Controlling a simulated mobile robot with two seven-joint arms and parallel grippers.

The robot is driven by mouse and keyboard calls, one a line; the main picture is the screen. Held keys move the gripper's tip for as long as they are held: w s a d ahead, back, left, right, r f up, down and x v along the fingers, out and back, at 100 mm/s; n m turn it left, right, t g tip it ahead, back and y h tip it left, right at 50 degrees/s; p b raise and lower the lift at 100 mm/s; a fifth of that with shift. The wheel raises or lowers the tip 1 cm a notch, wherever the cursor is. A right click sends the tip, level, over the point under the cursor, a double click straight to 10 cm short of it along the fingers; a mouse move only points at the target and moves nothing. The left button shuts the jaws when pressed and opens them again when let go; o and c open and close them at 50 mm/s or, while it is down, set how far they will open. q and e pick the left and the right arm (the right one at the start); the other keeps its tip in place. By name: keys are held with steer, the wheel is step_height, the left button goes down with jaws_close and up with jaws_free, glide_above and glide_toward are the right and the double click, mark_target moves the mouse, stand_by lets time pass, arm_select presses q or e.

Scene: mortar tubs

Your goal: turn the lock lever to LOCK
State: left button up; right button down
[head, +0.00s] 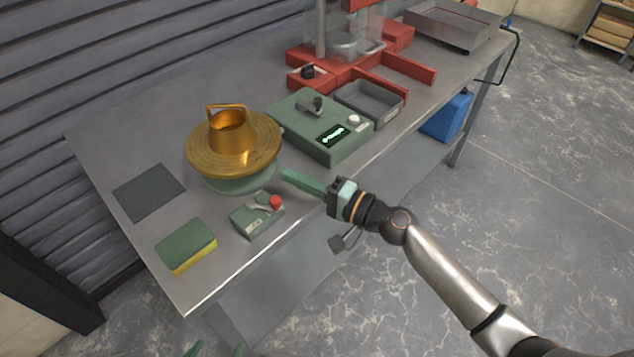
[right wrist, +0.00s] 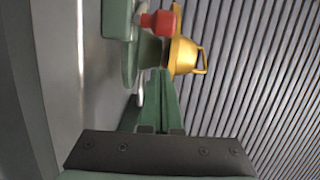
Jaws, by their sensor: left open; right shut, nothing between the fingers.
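The lock lever is a grey arm with a red knob (head: 275,202) on a small green box (head: 252,222) near the table's front edge. A white label on the box is too small to read. In the right wrist view the red knob (right wrist: 160,22) is at the top, just beyond the fingers. My right gripper (head: 287,175) is shut and empty, its green fingers above the table to the right of and behind the knob, apart from it. Its fingers also show in the right wrist view (right wrist: 160,75). My left gripper (head: 216,350) is open, only its fingertips showing at the bottom edge.
Behind the lever box stands a round brass piece (head: 232,145) on a green base. A sponge (head: 186,246) and a dark mat (head: 148,192) lie to the left. A green device with a display (head: 322,122) and a red-framed machine (head: 335,72) stand farther back.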

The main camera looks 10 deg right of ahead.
steer(key=s, duration=0.2)
steer(key=shift+s+a+p, duration=0.3)
steer(key=shift+a+p, duration=0.05)
steer(key=shift+p, duration=0.05)
arm_select(q)
steer(key=shift+a+r, duration=0.3)
steer(key=shift+r, duration=0.3)
arm_select(e)
steer(key=shift+s+a+f, duration=0.1)
steer(key=shift+s+a, duration=0.15)
steer(key=shift+s, duration=0.4)
arm_select(q)
steer(key=shift+r, duration=0.1)
arm_select(e)
steer(key=shift+s+t, duration=0.1)
steer(key=shift+t, duration=0.2)
